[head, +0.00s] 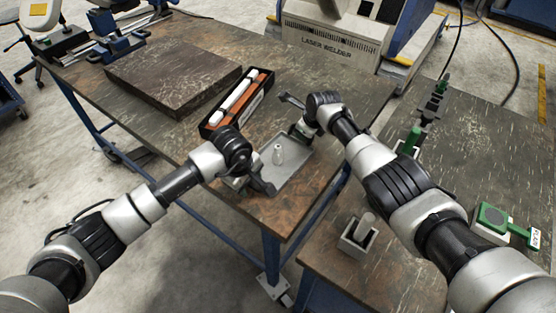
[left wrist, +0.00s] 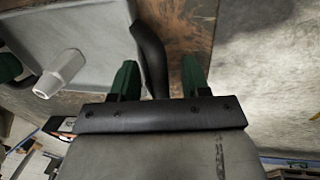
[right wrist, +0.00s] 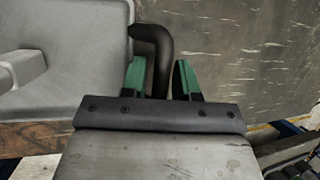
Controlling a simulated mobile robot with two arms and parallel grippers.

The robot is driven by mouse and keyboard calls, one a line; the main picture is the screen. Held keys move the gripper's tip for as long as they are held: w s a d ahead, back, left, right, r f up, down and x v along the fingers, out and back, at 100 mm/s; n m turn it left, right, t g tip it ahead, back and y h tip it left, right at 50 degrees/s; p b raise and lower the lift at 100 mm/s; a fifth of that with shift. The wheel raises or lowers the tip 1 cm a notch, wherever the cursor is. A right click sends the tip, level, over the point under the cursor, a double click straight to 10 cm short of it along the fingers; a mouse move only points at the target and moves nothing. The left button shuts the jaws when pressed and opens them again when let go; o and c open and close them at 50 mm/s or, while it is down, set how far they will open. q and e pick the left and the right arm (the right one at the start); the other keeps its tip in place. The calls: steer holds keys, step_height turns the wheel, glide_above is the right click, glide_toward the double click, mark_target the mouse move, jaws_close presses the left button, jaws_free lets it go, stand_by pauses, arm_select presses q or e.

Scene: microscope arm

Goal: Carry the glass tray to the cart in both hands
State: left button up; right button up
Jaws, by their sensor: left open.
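The grey tray (head: 294,163) lies on the near right corner of the dark-topped table, with a small pale bottle (head: 278,154) on it. In the left wrist view, my left gripper (left wrist: 158,75) is open, its green fingers on either side of a black tray handle (left wrist: 149,50) with a gap beside it. In the right wrist view, the green fingers of my right gripper (right wrist: 159,76) stand close on both sides of another black handle (right wrist: 161,48). Whether they grip it is unclear. In the head view, my arms partly hide both tray ends.
A box with a white-and-orange tool (head: 238,103) and a dark slab (head: 172,74) lie behind the tray. On the right table (head: 440,155) are a small holder (head: 357,238) and a green-topped block (head: 493,218). A laser welder (head: 335,40) stands behind.

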arm_select(q)
steer(key=c, duration=0.6)
arm_select(e)
jaws_close()
arm_select(q)
jaws_close()
steer(key=shift+r, duration=0.15)
arm_select(e)
steer(key=shift+r, duration=0.15)
